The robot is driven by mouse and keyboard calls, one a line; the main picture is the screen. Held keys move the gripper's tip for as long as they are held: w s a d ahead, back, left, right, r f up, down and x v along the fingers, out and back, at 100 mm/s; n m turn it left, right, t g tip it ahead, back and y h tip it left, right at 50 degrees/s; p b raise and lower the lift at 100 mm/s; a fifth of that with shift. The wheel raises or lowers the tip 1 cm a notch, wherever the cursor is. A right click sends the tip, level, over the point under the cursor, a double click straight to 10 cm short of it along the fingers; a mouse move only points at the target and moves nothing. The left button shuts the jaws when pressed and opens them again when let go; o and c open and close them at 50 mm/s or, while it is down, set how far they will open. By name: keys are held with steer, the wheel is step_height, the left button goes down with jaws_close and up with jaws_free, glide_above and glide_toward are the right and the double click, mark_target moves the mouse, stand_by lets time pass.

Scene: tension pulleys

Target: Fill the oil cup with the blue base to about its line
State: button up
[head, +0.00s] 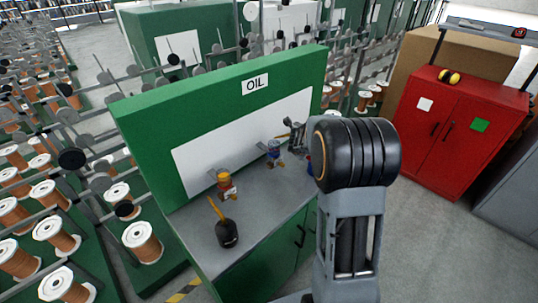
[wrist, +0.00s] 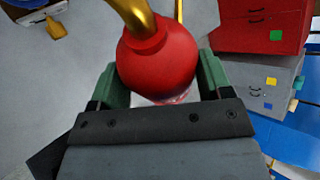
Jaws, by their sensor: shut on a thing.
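In the wrist view my gripper (wrist: 162,82) is shut on a red oil can (wrist: 158,60). Its green fingers lie on either side of the round body, and a gold spout rises from the can's neck out of the top of the picture. In the head view my arm hides the gripper and most of the can. A small cup with blue on it (head: 273,149) stands on the grey counter (head: 255,215), left of my arm. Another small cup, with orange-yellow on it (head: 223,178), stands farther left. The cups' lines and oil levels are too small to tell.
A black oil can with a yellow spout (head: 227,234) stands at the counter's near left. A green panel marked OIL (head: 150,125) backs the counter. A red cabinet (head: 450,125) stands to the right, with open floor between. Racks of copper spools fill the left.

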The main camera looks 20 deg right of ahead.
steer(key=shift+r+p, duration=0.35)
steer(key=shift+p, duration=0.35)
steer(key=shift+w+a+r+n+g+h+p, duration=0.2)
steer(key=shift+r+n+g+h+p, duration=0.45)
steer(key=shift+p, duration=1.1)
steer(key=shift+w+a+r+n+g+h+p, duration=0.15)
steer(key=shift+r+h+p, duration=0.3)
steer(key=shift+r+p, duration=0.9)
stand_by(4.2)
